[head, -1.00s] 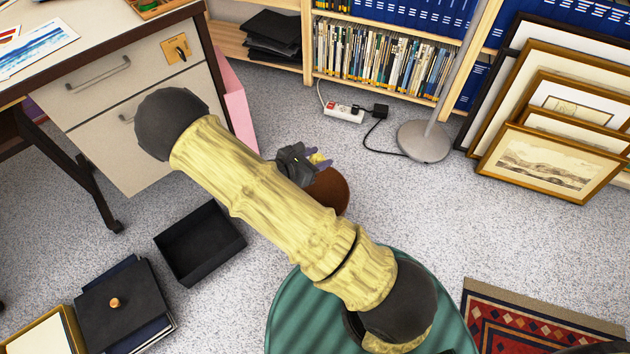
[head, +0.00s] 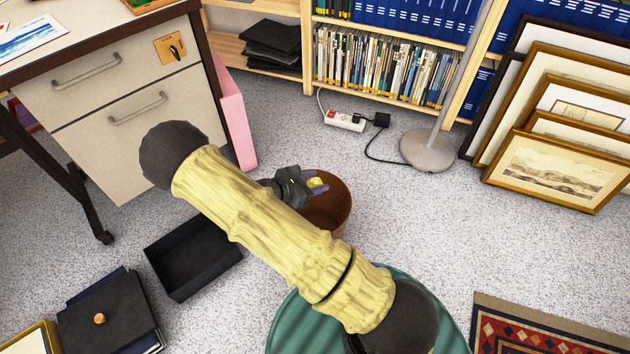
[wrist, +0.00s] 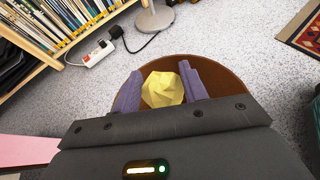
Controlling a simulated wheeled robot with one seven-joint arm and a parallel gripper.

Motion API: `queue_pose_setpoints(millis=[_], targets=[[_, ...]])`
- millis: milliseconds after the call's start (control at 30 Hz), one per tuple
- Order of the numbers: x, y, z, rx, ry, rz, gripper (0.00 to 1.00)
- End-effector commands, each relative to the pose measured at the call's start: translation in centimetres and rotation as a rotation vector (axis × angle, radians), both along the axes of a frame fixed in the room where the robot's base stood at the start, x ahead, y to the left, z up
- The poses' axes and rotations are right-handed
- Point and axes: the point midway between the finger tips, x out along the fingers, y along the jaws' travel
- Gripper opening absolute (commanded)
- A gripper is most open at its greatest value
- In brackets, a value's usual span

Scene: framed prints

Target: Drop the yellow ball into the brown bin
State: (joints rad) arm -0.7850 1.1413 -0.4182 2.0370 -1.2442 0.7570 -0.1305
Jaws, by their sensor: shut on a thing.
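The yellow ball (wrist: 162,89) is faceted and sits between the purple fingers of my gripper (wrist: 160,90) in the wrist view. It also shows small in the head view (head: 315,182). My gripper (head: 316,184) is shut on the ball. The brown bin (head: 335,214) stands on the floor; in the wrist view its rim and inside (wrist: 222,78) lie behind and around the ball, so the ball appears over the opening. My arm hides the bin's left part in the head view. The height of the ball above the rim is hard to tell.
A pink panel (head: 232,115) and a desk (head: 120,110) stand at left. A lamp base (head: 427,150) and a power strip (head: 345,120) with a cable lie behind the bin. A black tray (head: 192,250) lies at front left. Framed prints (head: 555,170) lean at right.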

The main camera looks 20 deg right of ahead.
Motion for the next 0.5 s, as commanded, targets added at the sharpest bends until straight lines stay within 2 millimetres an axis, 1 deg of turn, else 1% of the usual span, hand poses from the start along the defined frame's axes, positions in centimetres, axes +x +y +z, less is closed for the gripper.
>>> queue_pose_setpoints(millis=[33,200,333,500], targets=[[0.0,0.0,-1.1,0.000,0.000,0.000,0.22],[0.0,0.0,-2.9,0.000,0.000,0.000,0.22],[0.0,0.0,-4.0,0.000,0.000,0.000,0.22],[0.0,0.0,-4.5,0.000,0.000,0.000,0.22]])
